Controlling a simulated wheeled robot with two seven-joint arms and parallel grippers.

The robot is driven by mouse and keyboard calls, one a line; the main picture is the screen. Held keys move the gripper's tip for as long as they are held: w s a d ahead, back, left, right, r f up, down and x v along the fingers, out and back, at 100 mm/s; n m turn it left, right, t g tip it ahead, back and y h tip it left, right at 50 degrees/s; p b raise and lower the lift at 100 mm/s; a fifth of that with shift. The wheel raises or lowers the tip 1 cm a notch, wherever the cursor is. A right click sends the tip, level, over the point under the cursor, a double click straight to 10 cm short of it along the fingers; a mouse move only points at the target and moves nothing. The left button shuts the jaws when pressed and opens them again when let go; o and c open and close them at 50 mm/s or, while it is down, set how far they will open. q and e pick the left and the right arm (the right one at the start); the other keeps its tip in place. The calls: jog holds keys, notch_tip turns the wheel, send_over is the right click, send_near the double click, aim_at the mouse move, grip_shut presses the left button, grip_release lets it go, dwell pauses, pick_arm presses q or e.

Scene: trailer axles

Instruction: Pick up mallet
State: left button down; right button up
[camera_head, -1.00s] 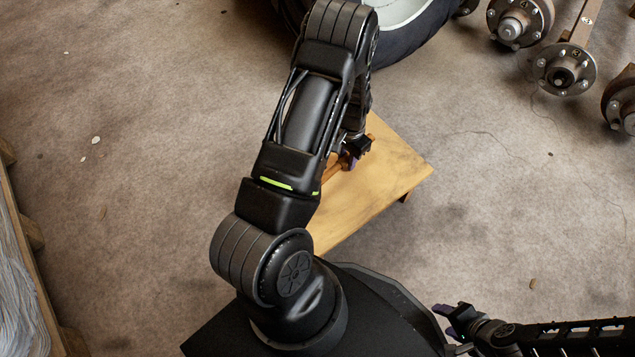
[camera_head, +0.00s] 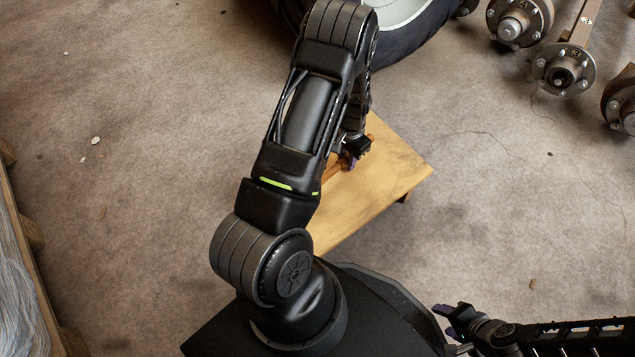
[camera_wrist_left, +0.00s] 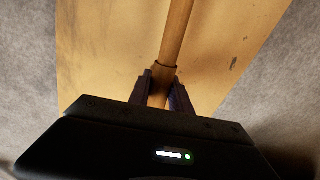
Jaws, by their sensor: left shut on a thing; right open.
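The mallet (camera_wrist_left: 177,35) shows in the left wrist view as a brown wooden handle over the wooden table (camera_wrist_left: 105,50). My left gripper (camera_wrist_left: 162,88) is shut on the handle, with one dark finger on each side of it. In the head view the left gripper (camera_head: 350,160) is mostly behind my own arm, and only a small orange-brown part of the mallet (camera_head: 335,171) shows beside it, at the table (camera_head: 385,185). The mallet's head is not clearly visible. I cannot tell whether the mallet touches the tabletop. My right gripper (camera_head: 447,320) is open and empty at the lower right.
A large tyre with a pale rim (camera_head: 400,30) lies beyond the table. Several axle hubs (camera_head: 563,70) stand at the upper right. A wooden-edged pallet (camera_head: 30,270) with a wrapped load is at the left edge. The floor right of the table is clear.

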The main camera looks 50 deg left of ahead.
aim_at(347, 156)
pick_arm(q)
notch_tip(347, 156, up, 10)
jog(key=p, duration=0.4)
pick_arm(e)
jog(key=r, duration=0.4)
jog(key=shift+s+r, duration=0.15)
jog(key=shift+s, duration=0.2)
pick_arm(q)
jog(key=shift+r, duration=0.15)
pick_arm(e)
jog(key=shift+r, duration=0.1)
